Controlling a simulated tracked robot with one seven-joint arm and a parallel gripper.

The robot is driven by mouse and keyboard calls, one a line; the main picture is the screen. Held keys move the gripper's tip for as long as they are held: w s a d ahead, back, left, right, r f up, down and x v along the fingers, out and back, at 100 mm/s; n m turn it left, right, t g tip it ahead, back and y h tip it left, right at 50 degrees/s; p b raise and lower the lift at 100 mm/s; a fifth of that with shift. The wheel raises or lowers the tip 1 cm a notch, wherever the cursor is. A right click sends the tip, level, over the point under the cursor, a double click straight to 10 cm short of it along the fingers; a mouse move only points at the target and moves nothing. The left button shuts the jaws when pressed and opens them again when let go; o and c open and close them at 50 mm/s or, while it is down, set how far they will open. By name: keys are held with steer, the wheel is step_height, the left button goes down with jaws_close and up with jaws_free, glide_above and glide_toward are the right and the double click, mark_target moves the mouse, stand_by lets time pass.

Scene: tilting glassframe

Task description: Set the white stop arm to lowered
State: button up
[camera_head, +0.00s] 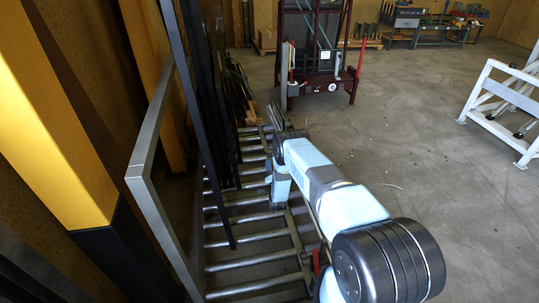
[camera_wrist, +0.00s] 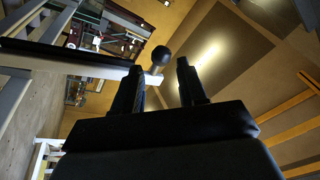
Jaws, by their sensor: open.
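In the wrist view a pale bar, which looks like the white stop arm (camera_wrist: 112,69), runs across the left and ends near a black ball knob (camera_wrist: 161,56). My gripper (camera_wrist: 160,67) is open, its two dark fingers apart. The knob shows between the fingertips, nearer the left one. I cannot tell how far beyond the tips it is, and no grip on it shows. In the head view my gripper (camera_head: 277,118) is at the far end of my arm, above the right side of the roller frame. The stop arm cannot be made out there.
A roller frame (camera_head: 262,262) runs along the left, with upright dark bars and a grey metal frame (camera_head: 150,185) beside it. A dark red rack (camera_head: 318,60) stands at the back. A white rack (camera_head: 500,112) stands at the right. The middle floor is clear.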

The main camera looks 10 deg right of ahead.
steer(key=x, duration=0.8)
steer(key=shift+w, duration=0.2)
jaws_close()
steer(key=shift+d, duration=0.2)
